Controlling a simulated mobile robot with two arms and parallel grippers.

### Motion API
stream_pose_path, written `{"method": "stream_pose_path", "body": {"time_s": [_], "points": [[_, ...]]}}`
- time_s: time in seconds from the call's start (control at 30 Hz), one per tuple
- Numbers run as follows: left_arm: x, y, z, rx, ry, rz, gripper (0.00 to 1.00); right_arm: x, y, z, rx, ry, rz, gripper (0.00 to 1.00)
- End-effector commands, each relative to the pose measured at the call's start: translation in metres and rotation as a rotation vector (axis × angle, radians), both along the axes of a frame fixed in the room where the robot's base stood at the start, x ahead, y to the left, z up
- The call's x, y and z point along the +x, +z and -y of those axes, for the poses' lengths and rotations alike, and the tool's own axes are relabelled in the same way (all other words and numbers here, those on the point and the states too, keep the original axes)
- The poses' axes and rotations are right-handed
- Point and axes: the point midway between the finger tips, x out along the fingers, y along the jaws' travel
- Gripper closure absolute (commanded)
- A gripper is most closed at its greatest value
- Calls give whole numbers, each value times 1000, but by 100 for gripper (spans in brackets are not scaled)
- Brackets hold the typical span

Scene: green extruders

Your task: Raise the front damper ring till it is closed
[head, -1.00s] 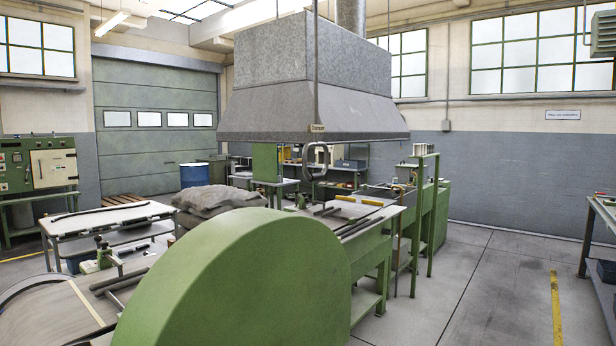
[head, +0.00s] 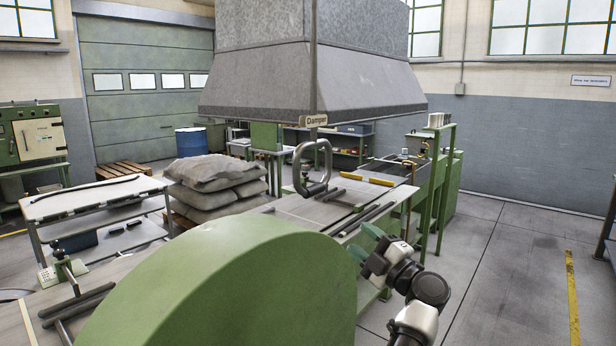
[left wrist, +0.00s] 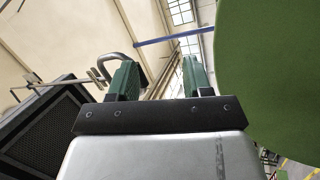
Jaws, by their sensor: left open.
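The damper ring (head: 297,168) is a grey metal loop with a dark grip at its bottom. It hangs from a vertical rod in front of the hood, beside a small "Damper" label (head: 313,120). My left gripper (head: 364,243) is open and empty, lower and to the right of the ring, apart from it. In the left wrist view, its two green fingers (left wrist: 159,68) stand apart with nothing between them. A grey loop, apparently the ring (left wrist: 112,57), shows there beyond the left finger, partly hidden by it. My right gripper is not in view.
A large green rounded housing (head: 220,285) fills the foreground, left of my gripper. The grey hood (head: 310,85) hangs over the green machine bench (head: 325,208). Stacked sacks (head: 215,180) stand behind. The floor (head: 500,265) at the right is clear.

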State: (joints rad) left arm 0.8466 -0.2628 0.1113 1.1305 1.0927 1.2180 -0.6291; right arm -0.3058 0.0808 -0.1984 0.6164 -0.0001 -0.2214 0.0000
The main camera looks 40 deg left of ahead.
Motion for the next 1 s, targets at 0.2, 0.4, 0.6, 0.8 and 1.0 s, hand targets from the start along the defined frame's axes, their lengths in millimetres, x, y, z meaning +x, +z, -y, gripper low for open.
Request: {"method": "stream_pose_path", "body": {"time_s": [0.2,0.4,0.6,0.8,1.0], "points": [[-41,109,-8,-438,158,199,50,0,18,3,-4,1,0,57],[-51,125,-13,-555,178,220,50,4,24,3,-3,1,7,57],[-49,121,-45,-551,181,221,50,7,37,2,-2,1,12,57],[-46,114,-82,-549,180,221,50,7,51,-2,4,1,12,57],[-44,107,-106,-550,177,221,50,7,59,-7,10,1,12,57]]}}
